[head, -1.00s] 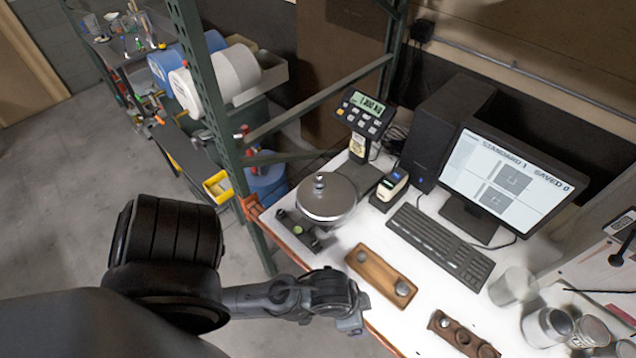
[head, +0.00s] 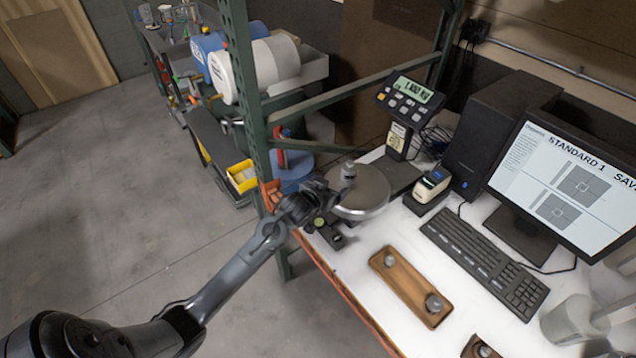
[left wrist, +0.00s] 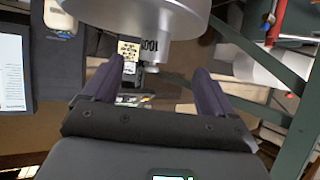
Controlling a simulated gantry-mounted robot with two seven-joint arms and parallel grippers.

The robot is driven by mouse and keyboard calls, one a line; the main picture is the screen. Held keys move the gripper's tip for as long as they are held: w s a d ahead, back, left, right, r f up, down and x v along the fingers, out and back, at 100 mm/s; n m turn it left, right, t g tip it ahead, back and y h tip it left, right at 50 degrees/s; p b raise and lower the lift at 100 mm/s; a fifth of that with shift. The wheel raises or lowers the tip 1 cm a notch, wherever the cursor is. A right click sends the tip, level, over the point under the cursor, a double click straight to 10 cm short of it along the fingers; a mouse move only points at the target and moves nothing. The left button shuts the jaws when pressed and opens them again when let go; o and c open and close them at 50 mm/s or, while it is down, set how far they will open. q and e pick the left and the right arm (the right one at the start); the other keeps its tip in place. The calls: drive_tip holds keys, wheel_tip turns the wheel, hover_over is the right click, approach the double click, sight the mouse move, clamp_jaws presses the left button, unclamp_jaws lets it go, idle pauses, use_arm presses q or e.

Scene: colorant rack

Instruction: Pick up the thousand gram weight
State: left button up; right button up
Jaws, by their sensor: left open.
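My left gripper (head: 327,190) is just left of the weight, at the pan's near left edge. It is open and empty, its two fingers (left wrist: 155,92) pointing towards the weight, with a gap between. The left wrist view does not show contact. My right gripper is out of view.
The scale's display (head: 411,95) stands behind the pan. A wooden block (head: 405,285) with two smaller weights lies in front. A keyboard (head: 483,262) and monitor (head: 565,180) are to the right. A green shelf post (head: 245,90) rises at the table's left corner.

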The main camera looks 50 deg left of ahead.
sight(349, 164)
use_arm(q)
drive_tip(key=w+r, duration=0.2)
drive_tip(key=shift+w+a+r+t+b, duration=0.2)
drive_tip(key=shift+w+r+t+b, duration=0.1)
drive_tip(key=shift+w+t+b, duration=0.1)
drive_tip(key=x, duration=0.4)
drive_tip(key=shift+w+r, duration=0.15)
drive_tip(key=shift+r, duration=0.25)
drive_tip(key=shift+x, duration=3.25)
drive_tip(key=shift+f, duration=0.1)
clamp_jaws()
